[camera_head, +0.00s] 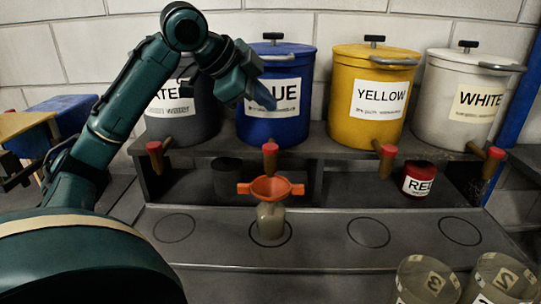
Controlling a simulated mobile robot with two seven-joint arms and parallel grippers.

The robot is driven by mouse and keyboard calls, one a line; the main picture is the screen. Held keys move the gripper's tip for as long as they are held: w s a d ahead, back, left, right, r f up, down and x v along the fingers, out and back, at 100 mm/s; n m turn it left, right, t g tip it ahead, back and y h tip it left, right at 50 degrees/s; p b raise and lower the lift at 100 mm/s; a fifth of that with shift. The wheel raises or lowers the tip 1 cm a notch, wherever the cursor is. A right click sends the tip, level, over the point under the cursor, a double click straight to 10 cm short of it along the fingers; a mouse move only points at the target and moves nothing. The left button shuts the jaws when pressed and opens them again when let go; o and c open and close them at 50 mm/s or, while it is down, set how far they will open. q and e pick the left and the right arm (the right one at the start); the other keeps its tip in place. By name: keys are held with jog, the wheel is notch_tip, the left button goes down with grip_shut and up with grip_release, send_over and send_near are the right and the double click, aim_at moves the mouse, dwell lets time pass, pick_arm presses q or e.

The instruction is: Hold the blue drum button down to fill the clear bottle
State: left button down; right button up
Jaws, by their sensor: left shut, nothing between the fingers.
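The blue drum (285,65) stands on the back shelf, its "BLUE" label partly hidden by my left gripper (262,98). That gripper is shut and empty, in front of the drum and above its tap. The drum's red button (270,147) tops a brown tap at the shelf edge; the gripper appears apart from it. The clear bottle (271,223) stands upright on a marked circle below this tap, with an orange funnel (271,188) in its mouth. The bottle looks greyish; I cannot tell whether it holds liquid. My right gripper is out of view.
A dark grey drum (180,122), a yellow drum (374,62) and a white drum (455,125) share the shelf, each with a red-topped tap. A red can (419,180) sits below. Numbered cups (425,282) stand front right. Other marked circles on the bench are empty.

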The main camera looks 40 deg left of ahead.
pick_arm(q)
jog(key=b, duration=0.3)
send_over(265, 147)
notch_tip(265, 147, down, 4)
jog(key=shift+d+f, duration=0.1)
jog(key=shift+f, duration=0.15)
jog(key=shift+f+b, duration=0.35)
jog(key=shift+b, duration=0.15)
jog(key=shift+f+b, duration=0.35)
jog(key=shift+f, duration=0.1)
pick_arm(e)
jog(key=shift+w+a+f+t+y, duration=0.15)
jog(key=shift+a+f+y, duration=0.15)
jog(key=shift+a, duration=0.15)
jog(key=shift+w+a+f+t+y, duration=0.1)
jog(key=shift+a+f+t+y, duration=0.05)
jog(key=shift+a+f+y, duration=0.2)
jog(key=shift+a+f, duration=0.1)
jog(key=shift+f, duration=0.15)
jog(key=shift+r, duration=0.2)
pick_arm(q)
jog(key=shift+f, duration=0.2)
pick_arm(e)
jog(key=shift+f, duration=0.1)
pick_arm(q)
jog(key=shift+f+b, duration=0.25)
jog(key=shift+b, duration=0.05)
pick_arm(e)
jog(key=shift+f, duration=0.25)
